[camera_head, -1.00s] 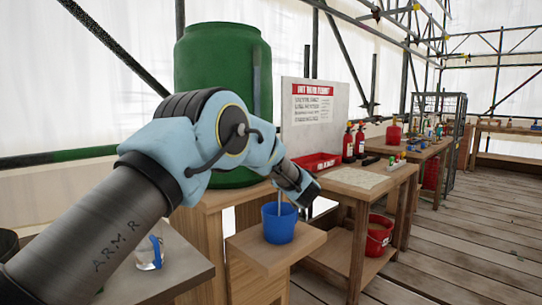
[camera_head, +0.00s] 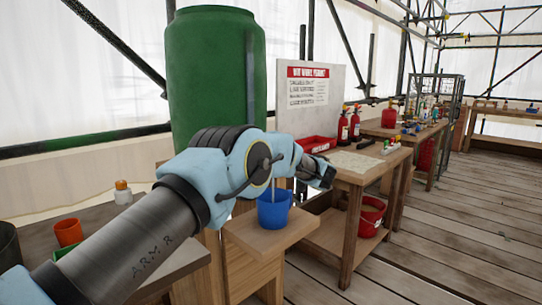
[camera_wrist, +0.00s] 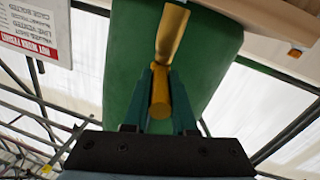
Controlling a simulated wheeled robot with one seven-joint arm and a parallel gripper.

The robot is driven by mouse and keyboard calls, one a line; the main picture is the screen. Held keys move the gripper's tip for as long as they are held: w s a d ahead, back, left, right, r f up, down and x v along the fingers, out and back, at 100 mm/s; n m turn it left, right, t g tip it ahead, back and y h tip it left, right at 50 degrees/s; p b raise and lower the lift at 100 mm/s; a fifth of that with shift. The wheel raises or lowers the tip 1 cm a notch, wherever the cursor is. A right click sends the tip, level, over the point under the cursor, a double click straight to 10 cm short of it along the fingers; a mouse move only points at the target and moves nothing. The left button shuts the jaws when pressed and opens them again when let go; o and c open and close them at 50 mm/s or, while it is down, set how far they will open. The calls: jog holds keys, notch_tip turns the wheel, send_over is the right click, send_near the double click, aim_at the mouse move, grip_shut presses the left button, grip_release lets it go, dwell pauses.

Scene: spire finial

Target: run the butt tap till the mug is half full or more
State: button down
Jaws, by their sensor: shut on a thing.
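The green butt (camera_head: 217,85) stands upright behind my arm. In the wrist view, my gripper (camera_wrist: 160,78) is shut on the brass-yellow tap (camera_wrist: 168,45) against the green butt (camera_wrist: 130,60). In the head view, my gripper (camera_head: 318,173) is at the far end of my arm, right of the butt, with the tap hidden. The blue mug (camera_head: 272,213) stands upright on a small wooden shelf (camera_head: 262,240), below and left of my gripper. A thin pale line, like a stream of water, runs down into the mug. The level inside cannot be made out.
An orange cup (camera_head: 68,232) and a small orange-capped bottle (camera_head: 122,192) stand on the left bench. A notice board (camera_head: 308,95), red tray (camera_head: 317,144) and extinguishers (camera_head: 343,128) are on the right bench. A red bucket (camera_head: 371,216) sits below. The plank floor at right is clear.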

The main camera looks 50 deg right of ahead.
jog(key=shift+w, duration=0.1)
jog(key=c, duration=0.7)
grip_release()
jog(key=shift+c, duration=0.2)
jog(key=b+v, duration=0.2)
jog(key=v, duration=0.8)
jog(key=shift+s, duration=0.4)
jog(key=shift+a, duration=0.1)
